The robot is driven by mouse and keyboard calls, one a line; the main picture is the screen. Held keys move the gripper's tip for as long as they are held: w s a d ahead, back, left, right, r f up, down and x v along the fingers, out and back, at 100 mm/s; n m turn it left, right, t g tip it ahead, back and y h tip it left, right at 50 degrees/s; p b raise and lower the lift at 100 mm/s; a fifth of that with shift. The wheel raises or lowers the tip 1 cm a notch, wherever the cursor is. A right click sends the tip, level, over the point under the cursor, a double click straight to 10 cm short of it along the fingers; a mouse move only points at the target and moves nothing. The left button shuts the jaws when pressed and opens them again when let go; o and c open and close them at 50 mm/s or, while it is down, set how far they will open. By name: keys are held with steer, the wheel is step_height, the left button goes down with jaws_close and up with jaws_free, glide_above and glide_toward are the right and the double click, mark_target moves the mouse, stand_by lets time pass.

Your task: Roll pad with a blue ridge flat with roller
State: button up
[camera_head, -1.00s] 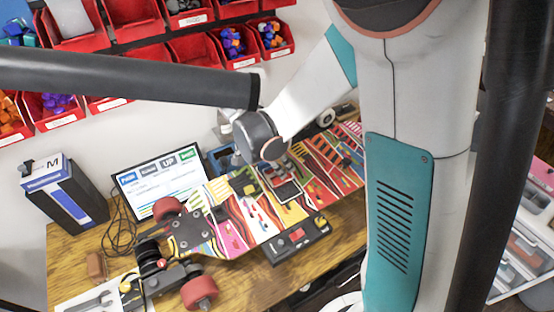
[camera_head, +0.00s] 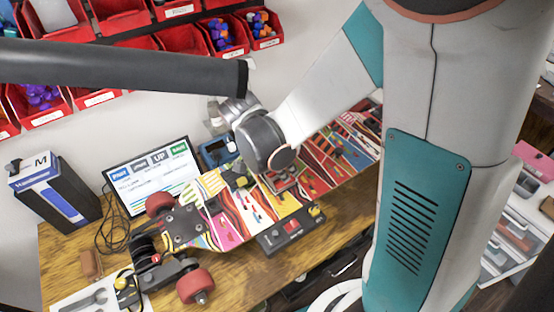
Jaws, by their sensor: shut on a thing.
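The upturned skateboard (camera_head: 228,222) lies across the bench, its bright patterned underside facing up. My gripper (camera_head: 243,178) is low over the middle of the board, largely hidden behind my wrist. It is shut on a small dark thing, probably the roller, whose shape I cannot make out.
A black control box (camera_head: 291,231) sits at the board's front edge. A monitor (camera_head: 150,176) and a blue-black box (camera_head: 56,189) stand behind left. Red bins (camera_head: 121,16) line the wall. Bare wood (camera_head: 240,280) shows in front.

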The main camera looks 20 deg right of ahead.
steer(key=shift+s, duration=0.2)
steer(key=shift+w+a+b, duration=0.15)
steer(key=shift+w+a, duration=0.05)
steer(key=shift+w, duration=0.9)
steer(key=shift+w+a+b, duration=0.1)
steer(key=shift+w+a, duration=0.1)
steer(key=shift+w, duration=0.9)
steer(key=shift+w+a+b, duration=0.15)
steer(key=shift+w+a, duration=0.05)
steer(key=shift+w, duration=0.9)
steer(key=shift+r, duration=0.1)
steer(key=shift+r, duration=0.1)
step_height(320, 180, up, 7)
steer(key=p, duration=0.5)
steer(key=shift+f, duration=0.2)
